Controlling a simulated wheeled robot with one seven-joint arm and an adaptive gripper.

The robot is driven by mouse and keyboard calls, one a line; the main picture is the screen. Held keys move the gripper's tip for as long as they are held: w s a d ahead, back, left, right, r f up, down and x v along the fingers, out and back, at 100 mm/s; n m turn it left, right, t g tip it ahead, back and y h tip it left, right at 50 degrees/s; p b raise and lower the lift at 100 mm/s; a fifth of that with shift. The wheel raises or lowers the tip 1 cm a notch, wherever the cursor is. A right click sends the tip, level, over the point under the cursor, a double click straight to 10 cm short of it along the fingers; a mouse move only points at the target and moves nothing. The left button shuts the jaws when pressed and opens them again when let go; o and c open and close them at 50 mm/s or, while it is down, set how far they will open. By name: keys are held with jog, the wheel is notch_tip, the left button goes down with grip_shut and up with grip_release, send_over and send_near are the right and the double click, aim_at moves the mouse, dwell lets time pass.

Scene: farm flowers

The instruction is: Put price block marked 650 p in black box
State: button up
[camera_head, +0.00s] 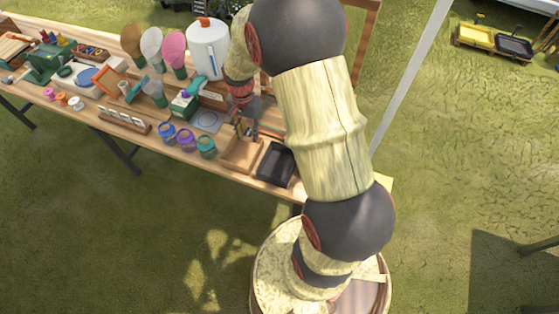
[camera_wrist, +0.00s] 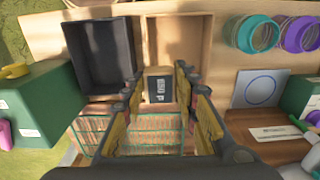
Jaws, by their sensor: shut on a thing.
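The price block (camera_wrist: 159,88) shows in the wrist view as a small dark-faced block with pale lettering that seems to read 650 p, turned sideways. My gripper (camera_wrist: 157,79) is shut on it, with a fingertip at each side. In the head view my gripper (camera_head: 246,130) is small and partly hidden, and I cannot make out the block there. The black box (camera_wrist: 98,52) is open and empty, ahead and left of the block in the wrist view. In the head view the black box (camera_head: 275,164) lies at the table's front edge, right of my gripper.
An open wooden tray (camera_wrist: 180,45) stands beside the black box. A green wire basket (camera_wrist: 140,133) lies below my fingers in the wrist view. A green box (camera_wrist: 35,108) stands at left. Teal (camera_wrist: 254,34) and purple (camera_wrist: 300,34) jars are at right.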

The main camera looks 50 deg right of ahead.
jog(key=s+d+f+b, duration=0.1)
jog(key=s+d+f, duration=0.2)
jog(key=s, duration=0.2)
jog(key=b, duration=0.1)
send_over(281, 163)
jog(key=f, duration=0.3)
jog(key=w+f, duration=0.1)
jog(key=f, duration=0.1)
jog(key=shift+a, duration=0.2)
jog(key=shift+s+d+f+b, duration=0.15)
jog(key=shift+s+f+b, duration=0.15)
jog(key=shift+s+f, duration=0.1)
jog(key=shift+d+f+b, duration=0.1)
jog(key=shift+f+b, duration=0.45)
jog(key=shift+f, duration=1)
jog(key=shift+f, duration=0.1)
jog(key=o, duration=0.9)
jog(key=shift+o, duration=0.2)
